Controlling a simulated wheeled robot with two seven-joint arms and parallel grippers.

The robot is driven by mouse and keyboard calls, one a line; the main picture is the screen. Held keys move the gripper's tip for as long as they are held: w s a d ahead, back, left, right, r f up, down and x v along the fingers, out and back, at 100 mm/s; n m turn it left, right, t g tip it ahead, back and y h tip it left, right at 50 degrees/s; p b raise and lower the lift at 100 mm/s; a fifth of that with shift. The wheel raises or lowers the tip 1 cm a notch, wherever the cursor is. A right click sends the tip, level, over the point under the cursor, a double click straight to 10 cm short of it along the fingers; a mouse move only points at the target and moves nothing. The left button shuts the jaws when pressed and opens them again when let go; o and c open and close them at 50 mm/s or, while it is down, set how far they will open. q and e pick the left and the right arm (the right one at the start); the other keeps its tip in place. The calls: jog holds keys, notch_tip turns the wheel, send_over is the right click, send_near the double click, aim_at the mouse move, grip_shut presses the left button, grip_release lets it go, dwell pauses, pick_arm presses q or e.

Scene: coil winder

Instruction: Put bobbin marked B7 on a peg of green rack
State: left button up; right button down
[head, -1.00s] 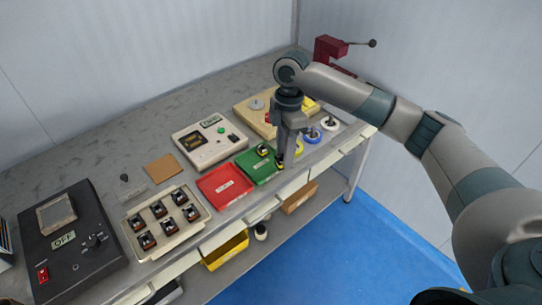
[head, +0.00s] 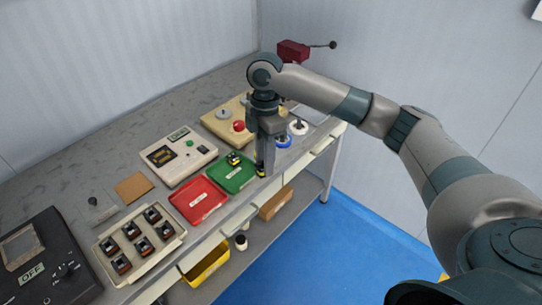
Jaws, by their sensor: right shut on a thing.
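The green rack (head: 238,183) lies flat on the bench, a low green piece with a white label. A dark bobbin with some yellow (head: 234,158) stands at its back edge. My right gripper (head: 261,171) points straight down at the rack's right edge and is shut on a small dark piece with yellow, mostly hidden by the fingers. I cannot read a B7 mark on it, nor tell whether it touches the rack or bench. My left gripper is out of view.
A red tray (head: 199,209) lies left of the green rack. A cream holder (head: 142,264) with several dark bobbins is farther left. A cream control box (head: 178,153) stands behind. White and blue spools (head: 283,142) stand close behind my right gripper.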

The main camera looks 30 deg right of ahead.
jog(key=s+a+f+m+t, duration=0.1)
jog(key=s+a+f+m, duration=0.1)
jog(key=s+f+m, duration=0.3)
jog(key=s+a+f+m+t, duration=0.1)
jog(key=s+a+f+m, duration=0.2)
jog(key=s+f+m, duration=0.3)
jog(key=shift+s+f+m+t, duration=0.35)
jog(key=shift+s+m, duration=1.8)
jog(key=shift+m, duration=1.35)
jog(key=shift+a, duration=0.1)
